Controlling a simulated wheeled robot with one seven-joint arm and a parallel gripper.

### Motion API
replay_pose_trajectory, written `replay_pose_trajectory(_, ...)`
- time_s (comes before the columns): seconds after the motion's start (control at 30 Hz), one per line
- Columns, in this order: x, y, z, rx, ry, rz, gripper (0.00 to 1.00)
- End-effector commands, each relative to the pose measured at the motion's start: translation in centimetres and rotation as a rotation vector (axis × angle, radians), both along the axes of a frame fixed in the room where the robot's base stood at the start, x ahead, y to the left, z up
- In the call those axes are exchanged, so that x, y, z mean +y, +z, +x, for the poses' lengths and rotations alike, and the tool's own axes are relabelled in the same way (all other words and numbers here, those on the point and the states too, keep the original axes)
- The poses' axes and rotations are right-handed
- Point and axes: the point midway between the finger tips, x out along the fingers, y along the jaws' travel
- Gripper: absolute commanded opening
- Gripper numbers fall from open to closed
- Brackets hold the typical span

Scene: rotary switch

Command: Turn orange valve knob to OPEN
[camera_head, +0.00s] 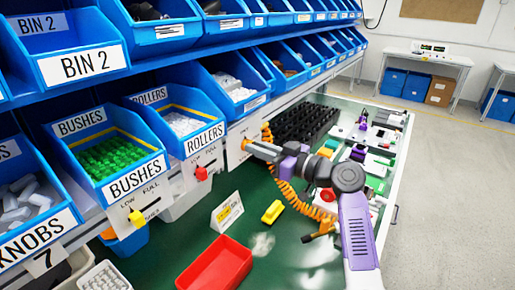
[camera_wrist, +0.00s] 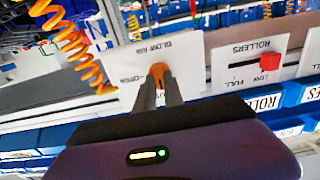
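The orange valve knob (camera_wrist: 160,73) is in the middle of the wrist view, on a white panel (camera_wrist: 193,45) marked BLOW AIR. An OPEN label (camera_wrist: 130,79) is to the left of the knob. The knob's tip points up, roughly toward the BLOW AIR lettering. My gripper (camera_wrist: 160,84) has its two fingers close together, one on each side of the knob, and looks shut on it. The fingers hide the knob's lower part and the panel behind them. In the head view my gripper (camera_head: 254,148) reaches the same panel (camera_head: 236,139) under the bins; the knob is mostly hidden there.
An orange coiled hose (camera_wrist: 75,45) hangs left of the panel. A ROLLERS panel with a red slider (camera_wrist: 269,61) is close on the right. Blue bins (camera_head: 225,80) stand above.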

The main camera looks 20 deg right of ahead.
Motion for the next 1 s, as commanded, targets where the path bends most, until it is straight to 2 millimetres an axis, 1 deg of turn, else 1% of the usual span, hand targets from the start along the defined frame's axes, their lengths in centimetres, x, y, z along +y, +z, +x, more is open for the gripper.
replay_pose_trajectory(0.27,-0.01,-0.02,-0.03,0.004,0.000,0.005,0.00)
replay_pose_trajectory(0.47,-0.03,-0.04,-0.03,0.034,0.001,0.047,0.00)
replay_pose_trajectory(0.67,-0.06,-0.05,0.00,0.108,0.001,0.149,0.00)
replay_pose_trajectory(1.0,-0.16,0.01,0.05,0.295,0.001,0.404,0.00)
